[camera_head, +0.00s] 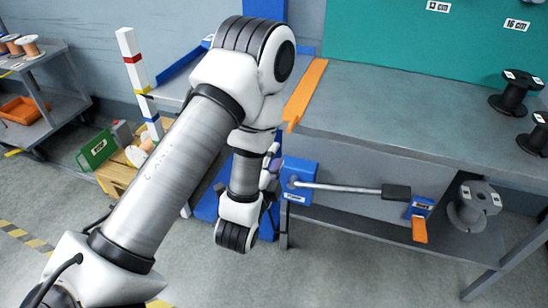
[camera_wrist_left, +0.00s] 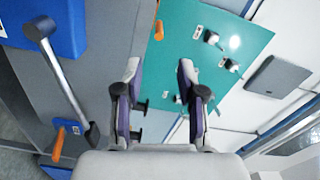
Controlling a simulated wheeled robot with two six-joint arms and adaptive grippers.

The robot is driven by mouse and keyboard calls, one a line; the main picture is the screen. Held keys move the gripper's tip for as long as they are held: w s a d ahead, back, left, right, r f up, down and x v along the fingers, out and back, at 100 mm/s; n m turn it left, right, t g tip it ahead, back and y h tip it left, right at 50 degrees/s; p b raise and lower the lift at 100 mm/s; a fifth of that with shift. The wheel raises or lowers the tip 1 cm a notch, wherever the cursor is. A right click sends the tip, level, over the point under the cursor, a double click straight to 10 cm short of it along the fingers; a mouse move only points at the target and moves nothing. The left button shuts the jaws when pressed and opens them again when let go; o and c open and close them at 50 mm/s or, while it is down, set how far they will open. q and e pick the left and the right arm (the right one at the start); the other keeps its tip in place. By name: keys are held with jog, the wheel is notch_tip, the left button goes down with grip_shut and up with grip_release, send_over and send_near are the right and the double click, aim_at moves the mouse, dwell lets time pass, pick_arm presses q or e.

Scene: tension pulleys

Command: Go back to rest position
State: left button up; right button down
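My left arm reaches across the middle of the head view. Its left gripper (camera_head: 271,165) is beside the forearm, in front of the workbench, and is partly hidden by the arm. In the left wrist view, my left gripper (camera_wrist_left: 158,72) has its two fingers well apart, with nothing held between them. Black spools on the bench show behind and between the fingers there. My right gripper is in neither view.
A grey workbench (camera_head: 380,102) bears black spools (camera_head: 515,92) at the right. Below are a blue box (camera_head: 299,183) with a long lever (camera_head: 345,188) and a grey spool (camera_head: 474,205). A banded white post (camera_head: 132,62) and a cart (camera_head: 38,125) stand left. Front floor is clear.

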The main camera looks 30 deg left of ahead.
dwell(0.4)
pick_arm(q)
jog(key=s+d+f+n+g+h, duration=0.1)
jog(key=s+f+g, duration=0.3)
jog(key=f, duration=0.6)
jog(key=s+d+f+n+g+h, duration=0.1)
jog(key=s+f+n+g, duration=0.2)
jog(key=f, duration=0.6)
jog(key=s+d+f+n+g+h, duration=0.1)
jog(key=s+d+f+n+g, duration=0.1)
jog(key=s+f+n+g, duration=0.5)
jog(key=s+d+f+n+g+h, duration=0.15)
jog(key=s+g, duration=0.25)
jog(key=s, duration=0.7)
notch_tip(320, 180, up, 19)
jog(key=p, duration=2)
jog(key=shift+a+t, duration=0.2)
jog(key=shift+t, duration=0.1)
jog(key=shift+r+n, duration=0.15)
jog(key=shift+n, duration=0.1)
